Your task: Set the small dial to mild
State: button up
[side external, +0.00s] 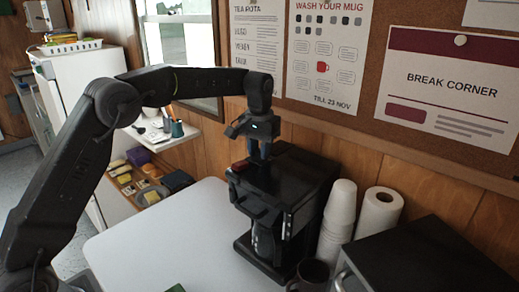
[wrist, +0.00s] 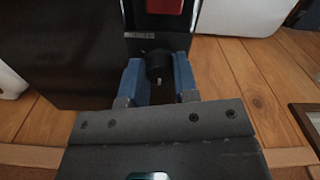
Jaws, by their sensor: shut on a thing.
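The small dial (wrist: 158,62) is a round black knob with a short white mark, on the coffee machine's dark panel in the wrist view. The black coffee machine (side external: 300,185) stands on the white table in the side view. My gripper (side external: 258,155) reaches down onto the top of the machine, hiding the dial there. In the wrist view its two blue fingers (wrist: 157,72) stand on either side of the dial, shut on it. The white mark points toward the gripper body, slightly right. Small lettering beside the dial is too blurred to read, and I cannot make out a mild setting.
A red part (wrist: 164,6) sits on the machine near the dial. White stacked cups (side external: 340,210), a paper roll (side external: 379,212) and a dark mug (side external: 309,274) crowd the machine's right. A black box (side external: 430,262) stands at front right. The white table (side external: 160,240) is mostly clear on the left.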

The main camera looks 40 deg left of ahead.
aim_at(259, 150)
jog(key=shift+n, duration=0.3)
jog(key=o, duration=0.9)
jog(key=shift+r, duration=0.1)
jog(key=shift+r, duration=6.8)
jog(key=shift+r, duration=0.1)
